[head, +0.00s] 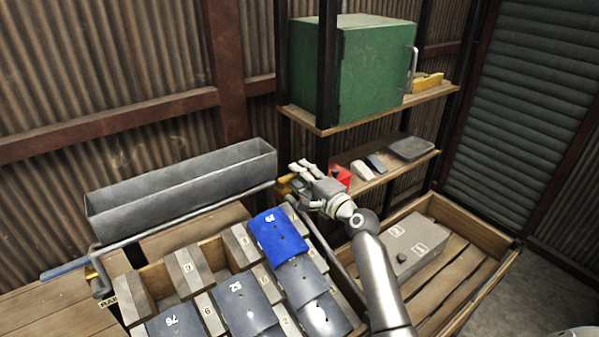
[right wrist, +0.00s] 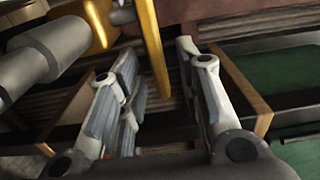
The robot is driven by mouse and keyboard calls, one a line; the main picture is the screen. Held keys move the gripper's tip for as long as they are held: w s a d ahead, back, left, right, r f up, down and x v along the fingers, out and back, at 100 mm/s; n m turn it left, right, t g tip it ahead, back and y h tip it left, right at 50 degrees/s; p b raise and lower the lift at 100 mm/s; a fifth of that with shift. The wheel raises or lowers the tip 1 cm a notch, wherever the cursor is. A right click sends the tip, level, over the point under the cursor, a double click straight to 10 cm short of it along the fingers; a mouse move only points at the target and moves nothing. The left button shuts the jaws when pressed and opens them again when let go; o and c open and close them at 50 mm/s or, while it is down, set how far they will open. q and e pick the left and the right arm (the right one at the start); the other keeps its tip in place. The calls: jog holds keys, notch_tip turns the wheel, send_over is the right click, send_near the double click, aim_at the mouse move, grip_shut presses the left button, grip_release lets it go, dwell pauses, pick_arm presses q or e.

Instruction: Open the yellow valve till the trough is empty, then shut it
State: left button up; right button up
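The long grey trough (head: 180,192) stands at the back left; its inside looks plain grey, and I cannot tell whether it holds liquid. The yellow valve (head: 284,188) sits by the trough's right end, partly hidden by my right gripper (head: 304,176). In the right wrist view, a flat yellow lever (right wrist: 152,50) reaches between the spread fingers of my right gripper (right wrist: 158,85). The fingers appear open, with gaps on both sides of the lever; I cannot tell whether either touches it. My left gripper is not in view.
A rod with a blue handle (head: 64,269) runs along the trough's front. Numbered grey blocks and a blue plate (head: 278,233) fill the rack below. A shelf with a green box (head: 352,68) and a red item (head: 340,175) stands behind my right arm. A wooden crate (head: 470,262) is at right.

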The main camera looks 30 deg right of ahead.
jog(key=shift+w, duration=0.4)
jog(key=shift+w+a, duration=0.1)
jog(key=shift+c, duration=0.6)
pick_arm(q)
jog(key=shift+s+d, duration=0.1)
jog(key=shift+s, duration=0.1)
pick_arm(e)
grip_shut()
